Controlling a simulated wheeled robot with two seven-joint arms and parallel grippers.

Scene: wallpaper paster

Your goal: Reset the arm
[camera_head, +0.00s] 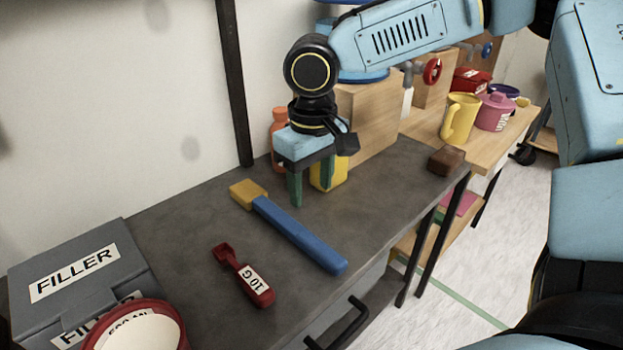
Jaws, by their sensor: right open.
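My right arm reaches in from the upper right. My right gripper (311,184) points down over the back part of the grey table (205,205), with its green fingers apart. It is beyond the blue tool with the yellow head. A yellow object (337,176) stands right behind the fingers and is partly hidden by them; I cannot tell whether they touch it. My left gripper is not in view.
A blue-handled tool (300,235) with a yellow head and a red scoop (245,277) lie on the table. A grey FILLER box (80,275) and red-rimmed container (135,330) stand at lower left. A brown block (446,160) sits near the right edge. Wooden boxes (372,125) stand behind.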

